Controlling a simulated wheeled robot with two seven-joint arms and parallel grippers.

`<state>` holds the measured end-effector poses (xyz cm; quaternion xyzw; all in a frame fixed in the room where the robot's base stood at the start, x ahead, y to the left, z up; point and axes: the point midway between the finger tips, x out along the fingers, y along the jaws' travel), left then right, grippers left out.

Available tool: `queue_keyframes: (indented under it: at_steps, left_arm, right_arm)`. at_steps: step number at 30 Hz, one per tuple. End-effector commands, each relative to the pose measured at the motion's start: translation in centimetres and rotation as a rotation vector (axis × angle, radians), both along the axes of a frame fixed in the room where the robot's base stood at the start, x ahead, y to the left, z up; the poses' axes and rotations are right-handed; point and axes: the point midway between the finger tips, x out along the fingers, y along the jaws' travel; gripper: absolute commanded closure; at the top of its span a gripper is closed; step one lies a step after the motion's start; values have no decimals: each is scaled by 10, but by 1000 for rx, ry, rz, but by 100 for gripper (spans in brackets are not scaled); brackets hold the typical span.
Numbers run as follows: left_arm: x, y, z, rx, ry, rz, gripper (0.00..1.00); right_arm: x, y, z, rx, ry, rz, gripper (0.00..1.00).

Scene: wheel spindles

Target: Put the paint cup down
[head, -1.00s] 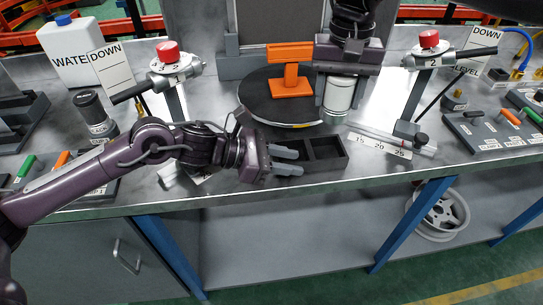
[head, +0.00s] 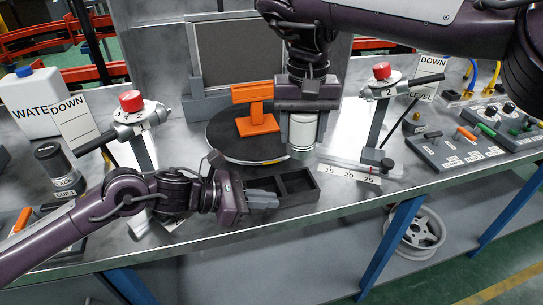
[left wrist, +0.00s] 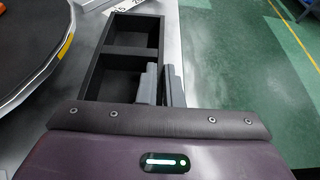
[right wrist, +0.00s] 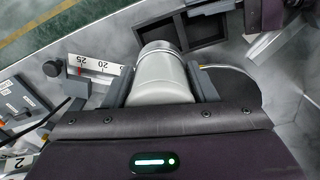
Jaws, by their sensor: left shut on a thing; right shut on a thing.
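The paint cup (head: 302,132) is a pale grey-white cylinder with a metal band, seen at the front right of the round turntable. My right gripper (right wrist: 163,85) is shut around the cup's sides; in the head view the gripper (head: 305,108) comes down on it from above. The cup (right wrist: 160,82) lies between both fingers in the right wrist view. I cannot tell whether its base touches the bench. My left gripper (head: 262,198) is shut on the near wall of a black two-compartment tray (head: 316,190); its fingers (left wrist: 161,85) straddle that wall in the left wrist view. Both visible compartments look empty.
The dark turntable (head: 222,142) carries an orange stand (head: 256,120). A numbered scale strip (head: 350,174) lies right of the cup. Posts with red knobs (head: 131,101) (head: 382,71) stand on both sides. The bench's front edge is just before the tray.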

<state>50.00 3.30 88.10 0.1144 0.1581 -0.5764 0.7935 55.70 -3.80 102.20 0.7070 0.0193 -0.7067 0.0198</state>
Motion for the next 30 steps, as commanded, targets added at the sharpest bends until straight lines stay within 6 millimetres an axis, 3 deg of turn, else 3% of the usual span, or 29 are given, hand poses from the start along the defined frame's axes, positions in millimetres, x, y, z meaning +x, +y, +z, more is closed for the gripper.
queue_keyframes:
  at_steps: [4, 8, 30]
  left_arm:
    - [0, 0, 0, 0, 0, 0, 100]
    - [0, 0, 0, 0, 0, 0, 100]
    - [0, 0, 0, 1, 0, 0, 100]
  right_arm:
    - [1, 0, 0, 1, -1, 85, 80]
    - [1, 0, -1, 1, 0, 290, 80]
    - [8, -1, -12, 4, 1, 1962, 80]
